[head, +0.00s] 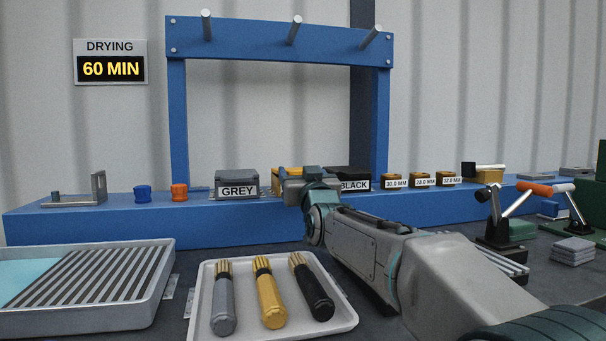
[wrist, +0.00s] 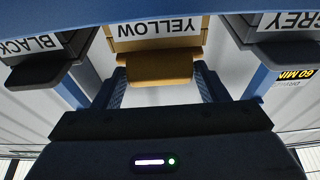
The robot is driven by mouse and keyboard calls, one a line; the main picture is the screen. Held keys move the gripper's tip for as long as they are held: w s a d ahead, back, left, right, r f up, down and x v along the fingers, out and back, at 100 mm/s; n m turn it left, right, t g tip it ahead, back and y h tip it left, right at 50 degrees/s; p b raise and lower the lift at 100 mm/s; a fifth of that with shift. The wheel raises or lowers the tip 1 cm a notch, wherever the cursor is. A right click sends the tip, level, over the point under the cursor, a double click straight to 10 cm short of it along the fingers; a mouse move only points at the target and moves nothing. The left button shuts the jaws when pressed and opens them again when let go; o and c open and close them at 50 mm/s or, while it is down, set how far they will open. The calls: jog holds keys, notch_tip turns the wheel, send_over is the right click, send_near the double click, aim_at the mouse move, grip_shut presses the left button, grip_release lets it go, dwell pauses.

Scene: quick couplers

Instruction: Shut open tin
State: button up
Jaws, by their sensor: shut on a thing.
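Three labelled tins stand in a row on the blue shelf: a grey tin (head: 237,184), a yellow tin (head: 284,172) and a black tin (head: 354,180). My gripper (head: 300,184) is in front of the yellow tin and hides most of it in the head view. The wrist view is upside down and shows the YELLOW label (wrist: 158,28). There my gripper (wrist: 160,82) is shut on the yellow tin's front lip (wrist: 158,66), with a finger on each side. The grey and black lids look down. The yellow lid's angle is hard to tell.
A blue frame with pegs (head: 280,40) rises behind the tins. A white tray (head: 205,300) with three brushes lies in front, beside a ribbed tray (head: 160,290) at left. Small marked blocks (head: 425,180) and toggle clamps (head: 497,220) stand at right.

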jog(key=shift+w+a+f, duration=0.1)
jog(key=shift+w+f, duration=0.1)
jog(key=shift+f, duration=0.4)
jog(key=o, duration=1.4)
jog(key=shift+a, duration=0.15)
jog(key=shift+r, duration=0.1)
jog(key=shift+w+d+r, duration=0.1)
jog(key=shift+w+d, duration=0.05)
jog(key=shift+d, duration=0.2)
jog(key=shift+a, duration=0.15)
jog(key=s+d+p, duration=0.1)
jog(key=s, duration=0.3)
jog(key=s+d, duration=0.2)
jog(key=s, duration=0.2)
jog(key=s+d+p, duration=0.1)
jog(key=s, duration=0.3)
jog(key=shift+s+d+p, duration=0.25)
jog(key=shift+p, duration=0.1)
